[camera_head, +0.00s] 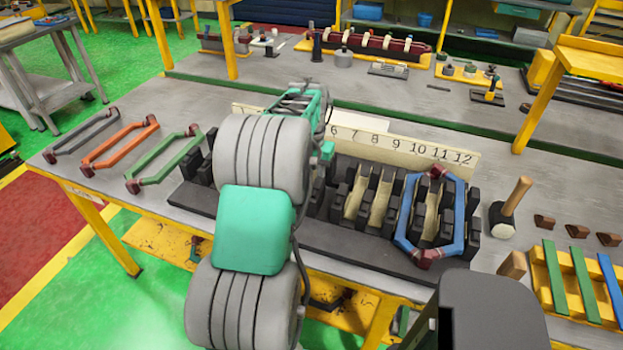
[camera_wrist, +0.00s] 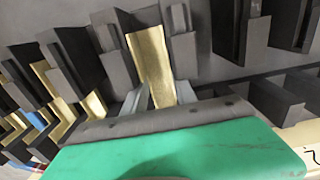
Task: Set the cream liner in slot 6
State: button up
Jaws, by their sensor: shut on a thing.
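The cream liner (camera_wrist: 150,62) is a long, narrow channel in the wrist view. My gripper (camera_wrist: 158,97) is shut on its near end, with a grey finger at each side. The liner lies between two dark blocks of the slotted stator (camera_wrist: 185,55); I cannot tell whether it rests on the slot floor. My arm hides the lower numbers, the gripper tips and the held liner there.
Other cream liners (camera_head: 381,204) sit in slots to the right, and a blue coil (camera_head: 458,215) spans the right end. Grey, orange (camera_head: 118,143) and green coils lie at left. A mallet (camera_head: 507,205) and a yellow tray (camera_head: 548,290) stand at right.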

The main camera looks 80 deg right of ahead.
jog(key=shift+f, duration=0.45)
dwell(0.3)
jog(key=o, duration=1.1)
jog(key=shift+c, duration=0.2)
jog(key=shift+r, duration=0.1)
jog(key=shift+r+p, duration=0.5)
jog(key=shift+r, duration=0.25)
notch_tip(320, 180, up, 8)
jog(key=p, duration=0.5)
jog(key=shift+f, duration=0.25)
